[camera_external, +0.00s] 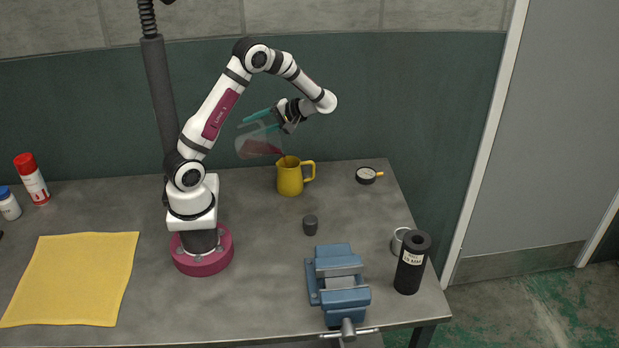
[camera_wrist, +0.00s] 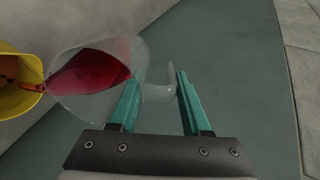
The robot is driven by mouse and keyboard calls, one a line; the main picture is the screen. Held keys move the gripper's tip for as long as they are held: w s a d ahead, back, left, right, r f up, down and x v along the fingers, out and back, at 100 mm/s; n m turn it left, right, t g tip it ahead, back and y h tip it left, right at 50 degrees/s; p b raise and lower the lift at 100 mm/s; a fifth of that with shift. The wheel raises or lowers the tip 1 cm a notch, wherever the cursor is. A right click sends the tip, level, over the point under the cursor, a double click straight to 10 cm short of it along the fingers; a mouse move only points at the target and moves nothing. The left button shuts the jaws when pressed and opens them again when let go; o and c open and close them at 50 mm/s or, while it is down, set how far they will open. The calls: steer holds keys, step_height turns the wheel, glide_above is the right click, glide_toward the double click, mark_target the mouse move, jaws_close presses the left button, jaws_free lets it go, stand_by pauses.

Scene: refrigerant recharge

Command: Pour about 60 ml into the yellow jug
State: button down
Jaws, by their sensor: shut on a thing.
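The yellow jug (camera_external: 290,180) stands upright on the table, right of my base, its handle to the right. Its rim also shows at the left of the wrist view (camera_wrist: 15,85). My gripper (camera_external: 257,121), with teal fingers, is shut on a clear glass vessel (camera_external: 245,146) and holds it above and left of the jug. The vessel is tilted, and red liquid (camera_wrist: 90,72) lies toward its low end. In the wrist view the liquid reaches the lip at the jug's mouth, and some red shows inside the jug. The level in the jug is hidden.
A blue vise (camera_external: 340,285), a dark small cylinder (camera_external: 310,225), a black cylinder (camera_external: 412,262) and a round gauge (camera_external: 367,175) stand on the right of the table. A yellow cloth (camera_external: 72,278) and a red-capped can (camera_external: 32,180) are at left.

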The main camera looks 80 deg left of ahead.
mark_target(245, 134)
steer(key=shift+w+d+r+g, duration=0.1)
steer(key=shift+w+r+g, duration=0.15)
steer(key=shift+g, duration=0.05)
stand_by(0.9)
steer(key=s+f+t, duration=0.1)
steer(key=s+f+t+h, duration=0.1)
steer(key=shift+s+a+t, duration=0.1)
steer(key=shift+a+t, duration=0.3)
steer(key=shift+s+a+f+t+h, duration=0.2)
steer(key=shift+s+f+t, duration=0.15)
steer(key=shift+f+t, duration=0.3)
steer(key=shift+s+a+f+t+h, duration=0.1)
steer(key=shift+s+f+t+h, duration=0.1)
steer(key=shift+s+f+t, duration=0.3)
stand_by(0.6)
steer(key=shift+s+a+f+t, duration=0.1)
steer(key=shift+s+f+t, duration=0.1)
steer(key=shift+f+t, duration=0.15)
steer(key=shift+s+a+f+n+t+h, duration=0.1)
steer(key=shift+s+a+f+t+h, duration=0.4)
steer(key=shift+s+f+t, duration=0.7)
steer(key=shift+s+a+f+n+t+h, duration=0.1)
steer(key=shift+s+a+f+t+h, duration=0.35)
steer(key=shift+s+f+t, duration=0.75)
steer(key=shift+s+a+f+n+t+h, duration=0.1)
steer(key=shift+s+a+f+t+h, duration=0.35)
steer(key=shift+s+f+t, duration=0.75)
steer(key=shift+w+d+f, duration=0.1)
steer(key=shift+w+f, duration=0.2)
steer(key=shift+w, duration=0.1)
